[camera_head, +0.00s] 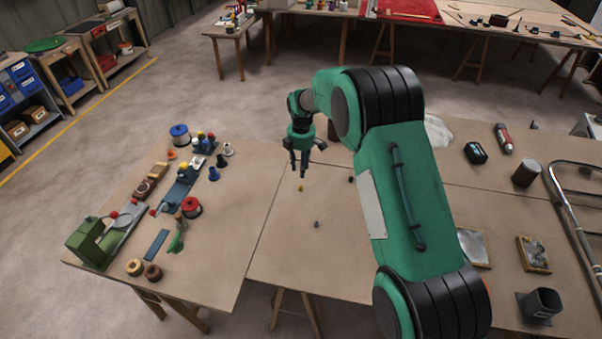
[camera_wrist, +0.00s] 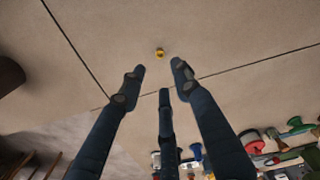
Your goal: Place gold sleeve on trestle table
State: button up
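The gold sleeve (camera_head: 300,188) is a very small gold piece on the bare brown top of the near table (camera_head: 275,245), which stands on trestle legs. In the wrist view the sleeve (camera_wrist: 159,53) lies just beyond the fingertips, near the gap between them. My gripper (camera_head: 303,172) points down above the table, close to the sleeve and apart from it. In the wrist view its three dark fingers (camera_wrist: 160,75) are spread, with nothing between them. Another table (camera_head: 480,22) on trestle legs stands at the back; I cannot tell which one the task names.
A small grey piece (camera_head: 316,224) lies in front of the sleeve. Spools, a green vise-like tool (camera_head: 88,243) and other tools crowd the table's left. A dark cylinder (camera_head: 526,174), a dark cup (camera_head: 540,305) and a metal frame (camera_head: 580,215) stand right. The middle front is mostly clear.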

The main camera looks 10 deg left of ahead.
jog(key=shift+r, duration=0.75)
jog(key=shift+d+r, duration=0.1)
dwell(0.3)
jog(key=s+d+r+m+t, duration=0.1)
jog(key=s+d+r+m, duration=0.15)
jog(key=d+r, duration=0.5)
jog(key=s+d+r+m, duration=0.2)
jog(key=d+r+m, duration=0.15)
jog(key=r, duration=0.65)
jog(key=s+d+r+m+t, duration=0.2)
jog(key=s+d+r+m, duration=0.3)
jog(key=s+d+r, duration=0.8)
jog(key=s+d+r+m+t, duration=0.1)
jog(key=s+d+r+m, duration=0.2)
jog(key=s+d, duration=0.35)
jog(key=s+d+r+m, duration=0.3)
jog(key=s+d+r, duration=0.1)
jog(key=s, duration=0.5)
jog(key=s+d+f+m, duration=0.1)
jog(key=s+d+m, duration=0.1)
jog(key=s, duration=0.6)
jog(key=s+d+f+m+t, duration=0.1)
jog(key=s+d+f+m, duration=0.1)
jog(key=s, duration=0.5)
jog(key=shift+s+d+f+m+t, duration=0.3)
jog(key=shift+s+d+m, duration=0.05)
jog(key=shift+d+m, duration=0.5)
